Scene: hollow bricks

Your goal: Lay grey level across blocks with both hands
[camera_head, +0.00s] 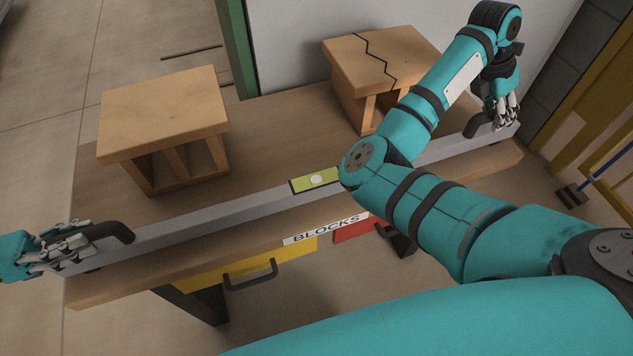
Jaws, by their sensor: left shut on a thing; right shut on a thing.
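The grey level (225,211) is a long bar with a green vial window (316,180) at its middle and a dark handle at each end. It runs along the near side of the wooden table, in front of two blocks. The left hollow block (165,115) stands whole. The right hollow block (385,58) has a dark zigzag line across its top. My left gripper (72,248) is shut on the level's left end. My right gripper (500,112) is shut on its right end. My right arm hides part of the level. Whether the level touches the table is unclear.
The wooden table (265,125) is clear between the blocks. A BLOCKS label (326,229), a yellow drawer (250,266) and a red panel (352,230) are on its front. A green post (236,45) and pale wall stand behind. Yellow railing (590,130) is at right.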

